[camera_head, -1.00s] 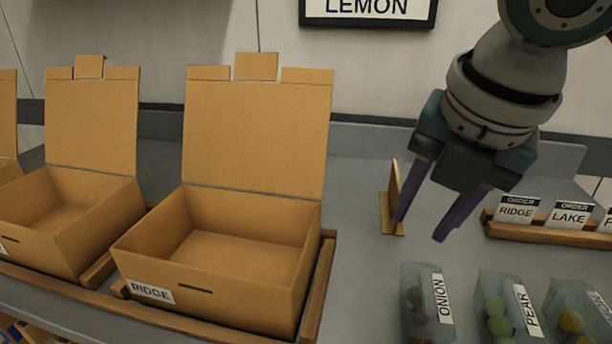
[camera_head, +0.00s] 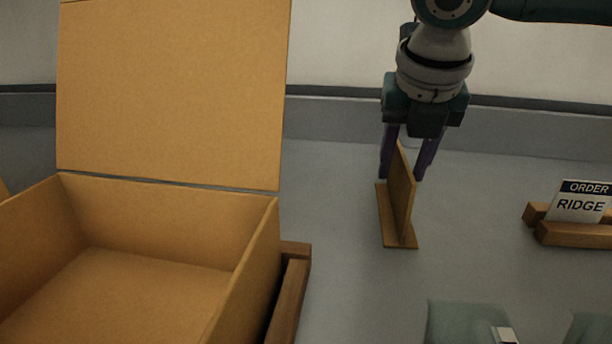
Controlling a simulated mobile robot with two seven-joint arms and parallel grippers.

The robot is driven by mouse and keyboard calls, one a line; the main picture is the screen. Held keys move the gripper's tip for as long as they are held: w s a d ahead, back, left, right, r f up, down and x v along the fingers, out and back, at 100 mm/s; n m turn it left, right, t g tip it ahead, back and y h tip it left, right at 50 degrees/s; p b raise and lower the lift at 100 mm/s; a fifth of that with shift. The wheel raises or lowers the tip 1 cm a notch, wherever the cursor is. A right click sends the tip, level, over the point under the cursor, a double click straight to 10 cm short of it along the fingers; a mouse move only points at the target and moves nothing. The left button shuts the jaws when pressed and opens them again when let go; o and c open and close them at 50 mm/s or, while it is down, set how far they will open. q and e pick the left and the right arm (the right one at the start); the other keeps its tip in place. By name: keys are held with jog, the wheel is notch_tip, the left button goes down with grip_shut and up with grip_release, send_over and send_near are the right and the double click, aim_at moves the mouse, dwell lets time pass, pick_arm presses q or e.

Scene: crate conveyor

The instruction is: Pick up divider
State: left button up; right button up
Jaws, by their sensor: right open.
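The divider (camera_head: 401,196) is a thin brown cardboard piece standing upright on a flat base on the grey table, right of the open box. My right gripper (camera_head: 403,178) is open above and around its far end, pointing down. One purple finger is on the left of the upright panel and the other on the right. The panel hides part of the fingers, and I cannot tell whether they touch it. My left gripper is not in view.
An open cardboard box (camera_head: 262,270) with its lid up fills the left, beside a wooden rail (camera_head: 290,295). A wooden card holder (camera_head: 575,234) with a RIDGE order card (camera_head: 580,203) stands at the right. Table around the divider is clear.

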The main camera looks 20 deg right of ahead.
aim_at(399, 179)
jog(key=x, duration=0.3)
jog(key=shift+w+d+f+b, duration=0.1)
jog(key=shift+f+b, duration=0.1)
jog(key=shift+b, duration=0.1)
jog(key=shift+c, duration=0.3)
grip_shut()
